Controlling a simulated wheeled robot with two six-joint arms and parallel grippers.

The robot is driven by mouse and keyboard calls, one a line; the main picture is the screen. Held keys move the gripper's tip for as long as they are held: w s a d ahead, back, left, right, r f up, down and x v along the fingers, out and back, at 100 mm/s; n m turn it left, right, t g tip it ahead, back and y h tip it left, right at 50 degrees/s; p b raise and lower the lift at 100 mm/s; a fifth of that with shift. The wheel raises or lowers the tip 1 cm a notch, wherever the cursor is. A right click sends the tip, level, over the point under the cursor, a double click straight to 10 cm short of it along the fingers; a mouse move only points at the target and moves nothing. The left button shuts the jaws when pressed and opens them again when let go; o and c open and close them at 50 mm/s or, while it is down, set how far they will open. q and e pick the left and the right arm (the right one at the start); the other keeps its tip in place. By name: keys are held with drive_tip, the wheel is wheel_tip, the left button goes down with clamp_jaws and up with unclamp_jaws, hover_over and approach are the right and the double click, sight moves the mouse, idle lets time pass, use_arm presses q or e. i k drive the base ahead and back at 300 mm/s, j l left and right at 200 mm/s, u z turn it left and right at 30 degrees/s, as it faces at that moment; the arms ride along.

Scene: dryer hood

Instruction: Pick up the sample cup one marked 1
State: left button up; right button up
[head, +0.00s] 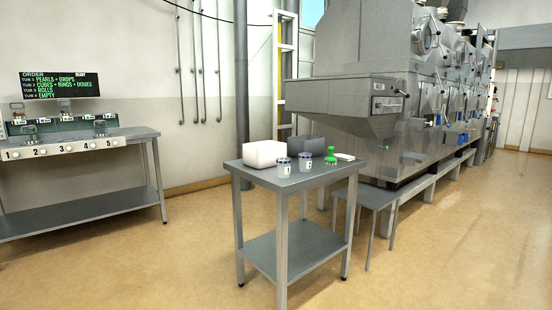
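Two small clear cups with blue-and-white marked labels stand upright near the front edge of a grey metal table. The left cup (284,168) has a mark that looks like 1, so it appears to be sample cup one. The right cup (305,162) stands close beside it, apart by a small gap; its mark is too small to read surely. Neither of my grippers is in view, and nothing holds the cups.
The table top (305,181) also bears a white box (264,154), a grey bin (307,146), a green-knobbed object (331,155) and a small white item (345,157). The large dryer (365,105) stands behind. Open floor lies between table and left bench (80,141).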

sight(284, 164)
drive_tip(key=i+u, duration=0.1)
drive_tip(key=i, duration=0.45)
drive_tip(key=i+l+u, duration=0.1)
drive_tip(key=i, duration=0.45)
drive_tip(key=i+l, duration=0.2)
drive_tip(key=i, duration=0.3)
drive_tip(key=i+j+u, duration=0.05)
